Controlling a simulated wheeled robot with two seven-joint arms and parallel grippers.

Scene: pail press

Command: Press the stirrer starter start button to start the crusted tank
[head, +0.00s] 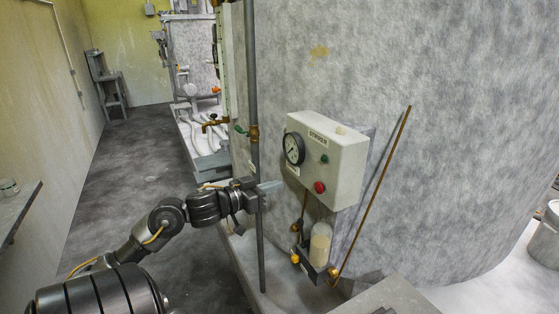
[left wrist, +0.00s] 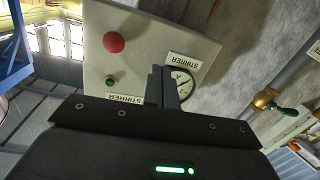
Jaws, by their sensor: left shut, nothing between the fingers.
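The stirrer starter box (head: 345,166) is a pale box labelled STIRRER on the side of the big grey mottled tank (head: 430,110). Its front has a round gauge (head: 293,149), a small green button (head: 323,158) and a larger red button (head: 319,187). My left gripper (head: 277,186) is shut and empty, left of the box and below the gauge. In the left wrist view, the shut fingers (left wrist: 163,84) overlap the box face beside the gauge (left wrist: 181,81). The green button (left wrist: 110,83) and red button (left wrist: 114,42) show left of the fingers, uncovered. My right gripper is not in view.
A vertical pipe (head: 253,90) with a brass fitting runs close by my left gripper. A slanting brown rod (head: 375,190) leans right of the box. A bottle with brass fittings (head: 320,243) hangs below. Floor on the left (head: 125,170) is clear.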

